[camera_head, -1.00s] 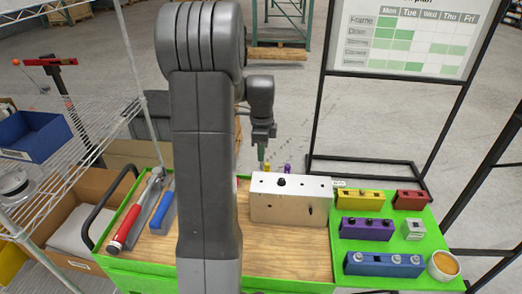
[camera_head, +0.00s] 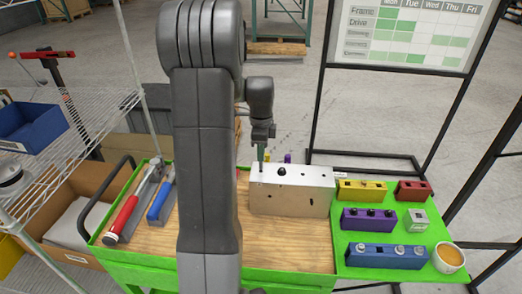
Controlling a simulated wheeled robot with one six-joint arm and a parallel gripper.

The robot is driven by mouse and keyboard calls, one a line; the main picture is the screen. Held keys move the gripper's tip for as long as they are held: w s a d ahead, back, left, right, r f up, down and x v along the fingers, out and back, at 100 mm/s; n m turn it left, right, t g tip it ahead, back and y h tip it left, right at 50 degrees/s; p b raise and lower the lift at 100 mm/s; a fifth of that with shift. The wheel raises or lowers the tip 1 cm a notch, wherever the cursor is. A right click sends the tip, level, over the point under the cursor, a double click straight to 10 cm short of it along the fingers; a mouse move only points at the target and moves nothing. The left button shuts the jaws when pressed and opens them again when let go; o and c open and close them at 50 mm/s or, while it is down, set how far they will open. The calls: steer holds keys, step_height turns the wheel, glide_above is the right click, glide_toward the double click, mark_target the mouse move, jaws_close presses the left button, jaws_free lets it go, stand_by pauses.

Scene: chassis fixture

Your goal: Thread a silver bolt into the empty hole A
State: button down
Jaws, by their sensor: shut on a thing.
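The pale chassis block (camera_head: 290,203) stands on the wooden worktop. Its top face carries a black bolt head (camera_head: 282,171) and small dark holes to the right of it. My gripper (camera_head: 261,161) points straight down over the left end of the block's top, left of the black bolt. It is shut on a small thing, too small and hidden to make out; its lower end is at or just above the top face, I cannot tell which. The hole beneath it is hidden. Silver bolts (camera_head: 400,250) stand in the blue holder (camera_head: 372,259) at the front right.
Yellow (camera_head: 348,193), red (camera_head: 400,193) and purple (camera_head: 357,221) holders, a grey block (camera_head: 417,221) and an orange-filled cup (camera_head: 448,257) sit on the green right side. Purple (camera_head: 288,158) and yellow tips show behind the chassis. Red-handled (camera_head: 122,218) and blue-handled tools (camera_head: 160,203) lie left.

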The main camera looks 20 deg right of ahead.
steer(key=shift+f+b, duration=0.45)
steer(key=shift+f, duration=0.25)
steer(key=shift+f, duration=0.15)
steer(key=shift+f+b, duration=0.45)
steer(key=shift+f, duration=0.1)
steer(key=shift+f, duration=0.1)
steer(key=shift+f+b, duration=0.45)
steer(key=shift+f, duration=0.15)
steer(key=shift+f, duration=0.2)
stand_by(0.4)
